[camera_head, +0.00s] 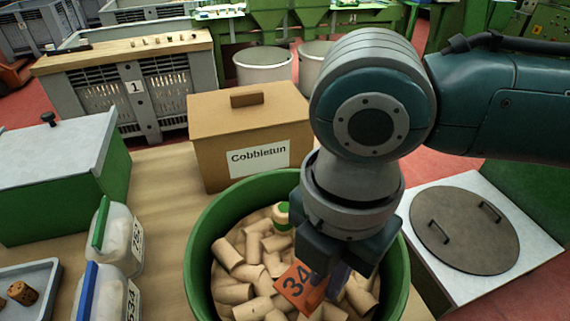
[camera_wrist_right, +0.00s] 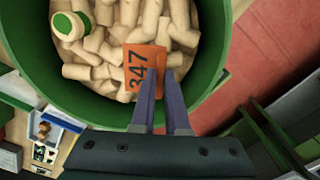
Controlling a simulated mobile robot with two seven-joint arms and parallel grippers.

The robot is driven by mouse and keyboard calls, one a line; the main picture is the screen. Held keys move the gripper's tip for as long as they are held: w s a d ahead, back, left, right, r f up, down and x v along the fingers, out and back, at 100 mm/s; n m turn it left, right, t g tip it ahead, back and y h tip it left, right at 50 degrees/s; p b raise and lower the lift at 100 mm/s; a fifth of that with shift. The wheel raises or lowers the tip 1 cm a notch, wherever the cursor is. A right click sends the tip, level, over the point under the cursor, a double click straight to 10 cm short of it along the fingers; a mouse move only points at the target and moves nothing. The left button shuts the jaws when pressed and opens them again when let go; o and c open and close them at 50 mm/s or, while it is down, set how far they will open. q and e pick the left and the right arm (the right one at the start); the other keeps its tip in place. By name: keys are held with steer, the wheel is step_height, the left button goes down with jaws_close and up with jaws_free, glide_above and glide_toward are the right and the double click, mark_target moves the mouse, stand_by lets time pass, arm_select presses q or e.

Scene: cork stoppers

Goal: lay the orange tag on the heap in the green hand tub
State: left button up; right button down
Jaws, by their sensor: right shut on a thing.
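The green hand tub (camera_head: 201,232) stands on the table, filled with a heap of pale cork stoppers (camera_head: 262,247). My right gripper (camera_head: 325,290) is over the right part of the tub. It is shut on the orange tag (camera_head: 297,284), whose printed number reads 347 in the right wrist view (camera_wrist_right: 146,68). In that view the tag is at the fingertips (camera_wrist_right: 160,90), over the corks. I cannot tell whether it touches them. A green and white round item (camera_head: 281,214) lies on the heap near the tub's back wall. My left gripper is not in view.
A cardboard box (camera_head: 250,115) labelled Cobbletun stands behind the tub. Two clear containers, one with a green handle (camera_head: 117,238) and one with a blue handle (camera_head: 106,293), stand left. A grey tray (camera_head: 28,290) is at far left. A round lidded white unit (camera_head: 465,230) is right.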

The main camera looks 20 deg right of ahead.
steer(key=shift+f+b, duration=0.95)
steer(key=shift+f, duration=0.6)
steer(key=c, duration=0.8)
jaws_free()
steer(key=shift+c, duration=0.2)
steer(key=shift+r, duration=0.1)
step_height(320, 180, up, 10)
steer(key=shift+f, duration=0.1)
